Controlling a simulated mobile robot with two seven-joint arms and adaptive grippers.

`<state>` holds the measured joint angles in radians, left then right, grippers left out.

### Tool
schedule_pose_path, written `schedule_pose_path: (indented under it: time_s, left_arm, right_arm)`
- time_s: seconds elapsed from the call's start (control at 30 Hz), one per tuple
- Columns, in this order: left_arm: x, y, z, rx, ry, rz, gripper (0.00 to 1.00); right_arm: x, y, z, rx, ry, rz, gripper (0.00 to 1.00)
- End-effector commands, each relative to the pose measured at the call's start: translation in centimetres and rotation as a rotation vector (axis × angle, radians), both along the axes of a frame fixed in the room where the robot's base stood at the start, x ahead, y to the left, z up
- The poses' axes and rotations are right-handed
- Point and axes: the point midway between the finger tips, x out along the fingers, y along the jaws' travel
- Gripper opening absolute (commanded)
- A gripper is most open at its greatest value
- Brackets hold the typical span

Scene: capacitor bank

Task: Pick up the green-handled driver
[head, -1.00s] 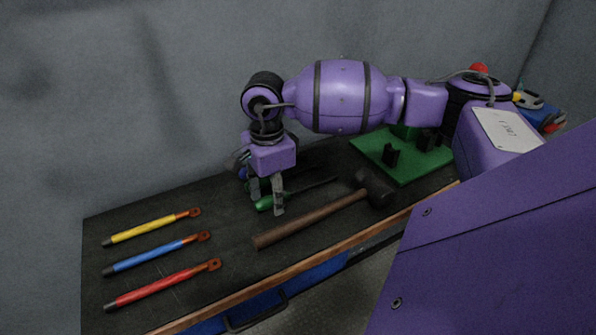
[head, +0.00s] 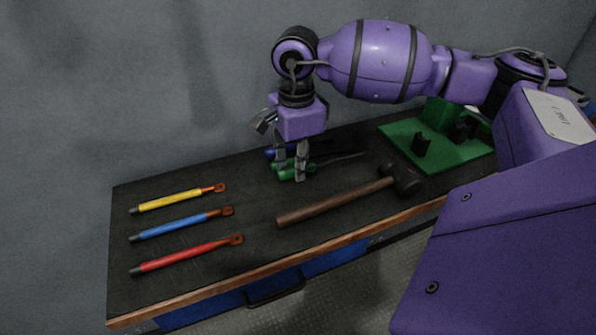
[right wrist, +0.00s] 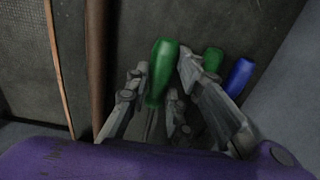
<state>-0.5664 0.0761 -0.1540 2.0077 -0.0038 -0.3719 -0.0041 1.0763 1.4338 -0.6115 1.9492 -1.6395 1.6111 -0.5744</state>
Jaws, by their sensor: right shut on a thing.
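The green-handled driver (head: 287,176) lies on the dark bench top, its thin dark shaft pointing right in the head view. My right gripper (head: 291,171) reaches down from above and is shut on its handle. In the right wrist view the green handle (right wrist: 163,66) stands between the two fingers, its shaft running down toward the palm. I cannot see a gap between the driver and the bench. My left gripper is not in view.
A second green handle (right wrist: 212,60) and a blue handle (right wrist: 240,77) lie close beside the right gripper. A wooden-handled mallet (head: 335,202) lies nearer the front edge. Yellow (head: 178,200), blue (head: 182,224) and red (head: 187,255) rods lie left. A green board (head: 440,160) stands right.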

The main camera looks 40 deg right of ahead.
Motion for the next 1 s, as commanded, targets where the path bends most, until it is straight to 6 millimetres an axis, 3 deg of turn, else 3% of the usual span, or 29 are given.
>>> schedule_pose_path:
  time_s: [0.23,0.4,0.7,1.0]
  left_arm:
    - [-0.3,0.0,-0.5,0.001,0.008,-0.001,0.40]
    - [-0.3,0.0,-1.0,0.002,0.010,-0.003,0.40]
    - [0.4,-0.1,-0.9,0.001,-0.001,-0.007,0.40]
    - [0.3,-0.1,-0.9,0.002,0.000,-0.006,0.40]
  right_arm:
    - [-3.7,3.2,5.6,-0.002,-0.003,0.008,0.00]
    - [-7.0,6.0,7.1,-0.001,0.000,0.009,0.00]
    - [-9.9,8.5,8.9,0.000,0.000,0.004,0.00]
    - [-10.2,8.9,8.7,0.000,0.003,0.050,0.00]
